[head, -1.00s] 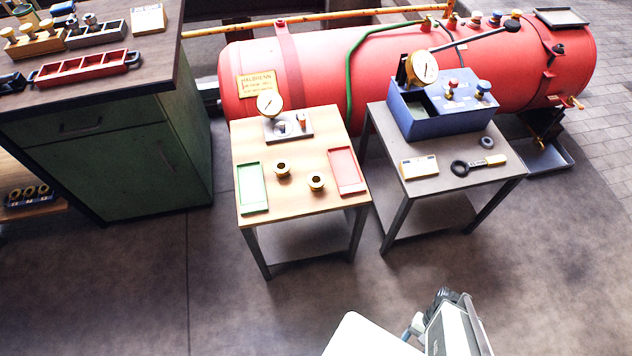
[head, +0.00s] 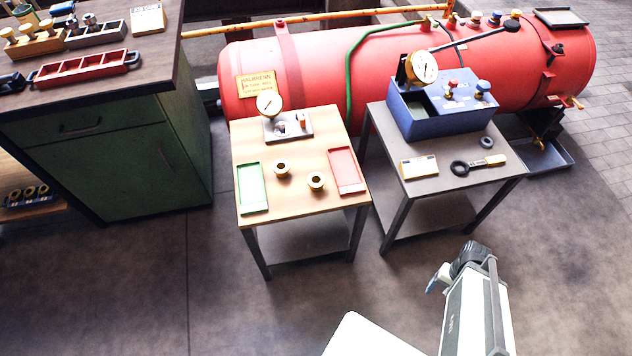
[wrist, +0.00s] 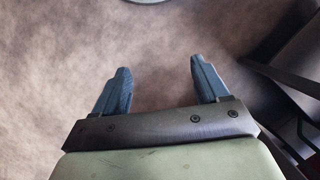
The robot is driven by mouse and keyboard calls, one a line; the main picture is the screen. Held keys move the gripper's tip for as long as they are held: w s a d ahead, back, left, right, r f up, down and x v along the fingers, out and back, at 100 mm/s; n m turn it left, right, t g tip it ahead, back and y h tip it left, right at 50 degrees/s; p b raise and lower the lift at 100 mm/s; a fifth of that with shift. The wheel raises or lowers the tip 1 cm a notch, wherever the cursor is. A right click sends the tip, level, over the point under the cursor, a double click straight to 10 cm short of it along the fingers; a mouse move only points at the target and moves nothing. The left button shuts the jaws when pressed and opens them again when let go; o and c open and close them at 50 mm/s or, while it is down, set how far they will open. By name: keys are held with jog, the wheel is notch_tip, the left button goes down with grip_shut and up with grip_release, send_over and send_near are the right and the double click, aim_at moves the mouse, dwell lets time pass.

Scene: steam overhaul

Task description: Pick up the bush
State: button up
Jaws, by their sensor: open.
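Two brass bushes stand on the light wooden table (head: 300,205) in the head view. One bush (head: 282,169) is nearer the table's middle. The other bush (head: 316,181) is a little to its right and closer to the front edge. My gripper shows in the wrist view (wrist: 160,88), its two blue fingers apart with nothing between them, above bare floor. In the head view my arm is at the lower right, in front of the tables and well apart from the bushes. No bush shows in the wrist view.
A green tray (head: 252,188) and a red tray (head: 346,170) flank the bushes. A gauge (head: 269,104) stands behind them. A grey table (head: 425,182) at right holds a blue box (head: 440,112). A green cabinet (head: 110,165) stands left. The front floor is clear.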

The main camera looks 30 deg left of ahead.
jog(key=w+a+r+n+t, duration=0.1)
jog(key=w+a+r+t, duration=0.15)
jog(key=w+r, duration=0.75)
jog(key=w+a+r+n, duration=0.3)
jog(key=w+a+r, duration=0.3)
jog(key=a, duration=0.4)
notch_tip(320, 180, up, 10)
jog(key=n, duration=1)
send_over(317, 180)
jog(key=s, duration=0.1)
jog(key=shift+t, duration=0.45)
jog(key=f, duration=0.7)
jog(key=shift+d+f, duration=0.4)
jog(key=shift+s+f, duration=0.15)
jog(key=shift+f, duration=1.15)
jog(key=shift+s+f, duration=0.1)
jog(key=shift+f, duration=1.2)
jog(key=c, duration=1.1)
